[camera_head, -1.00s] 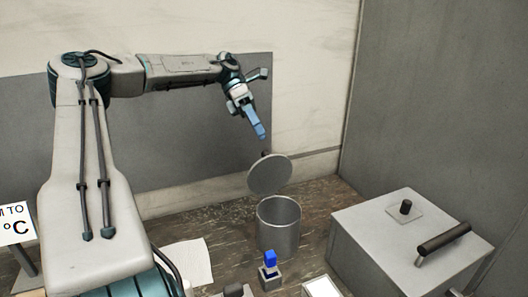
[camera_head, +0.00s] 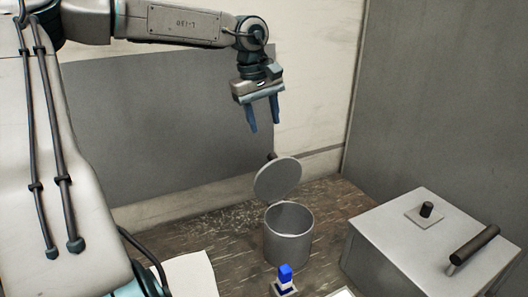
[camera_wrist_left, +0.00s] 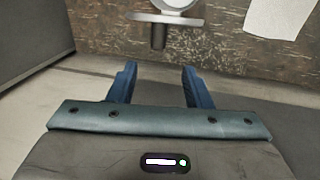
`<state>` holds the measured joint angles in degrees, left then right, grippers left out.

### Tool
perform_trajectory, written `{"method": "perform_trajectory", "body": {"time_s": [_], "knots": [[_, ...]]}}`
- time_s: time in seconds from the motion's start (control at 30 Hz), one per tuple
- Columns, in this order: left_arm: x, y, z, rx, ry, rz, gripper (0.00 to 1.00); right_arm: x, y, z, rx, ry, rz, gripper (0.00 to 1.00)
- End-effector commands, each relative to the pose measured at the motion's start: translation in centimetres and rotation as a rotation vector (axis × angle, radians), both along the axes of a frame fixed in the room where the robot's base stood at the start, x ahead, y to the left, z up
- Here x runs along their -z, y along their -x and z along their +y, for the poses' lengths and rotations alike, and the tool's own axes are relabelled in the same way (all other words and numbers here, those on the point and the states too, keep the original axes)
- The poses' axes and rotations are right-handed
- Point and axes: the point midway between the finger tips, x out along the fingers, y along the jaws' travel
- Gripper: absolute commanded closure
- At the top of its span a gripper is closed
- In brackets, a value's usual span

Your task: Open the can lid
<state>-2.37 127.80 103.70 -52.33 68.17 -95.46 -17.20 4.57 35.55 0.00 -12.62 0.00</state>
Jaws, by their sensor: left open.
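The grey metal can (camera_head: 289,238) stands upright on the wooden table. Its round lid (camera_head: 278,180) is raised and tilted back at the can's rear edge, so the can's mouth shows open. My left gripper (camera_head: 264,128) is above and slightly left of the lid, apart from it. Its blue fingers point down, spread and empty. In the left wrist view the gripper (camera_wrist_left: 158,82) is open, with the lid's dark handle (camera_wrist_left: 158,36) and part of the lid (camera_wrist_left: 166,17) beyond the fingers. My right gripper is not in view.
A grey box (camera_head: 428,250) with a black knob and a bar handle stands to the right of the can. A small blue-topped object (camera_head: 285,275) stands in front of the can. A white sheet (camera_head: 190,272) lies left. Walls close off the back and right.

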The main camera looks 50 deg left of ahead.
Motion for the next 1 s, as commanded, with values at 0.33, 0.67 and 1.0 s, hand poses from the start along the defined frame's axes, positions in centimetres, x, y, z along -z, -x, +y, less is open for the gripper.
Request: {"method": "perform_trajectory", "body": {"time_s": [0.33,0.67,1.0], "knots": [[5.1,-0.9,-0.4,0.007,0.0,0.005,0.55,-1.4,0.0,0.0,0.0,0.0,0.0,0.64],[9.7,-1.8,-0.6,0.005,0.0,0.003,0.55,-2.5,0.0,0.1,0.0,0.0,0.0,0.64],[10.4,-1.9,-0.7,0.004,-0.001,0.0,0.55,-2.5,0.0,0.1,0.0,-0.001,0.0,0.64]]}}
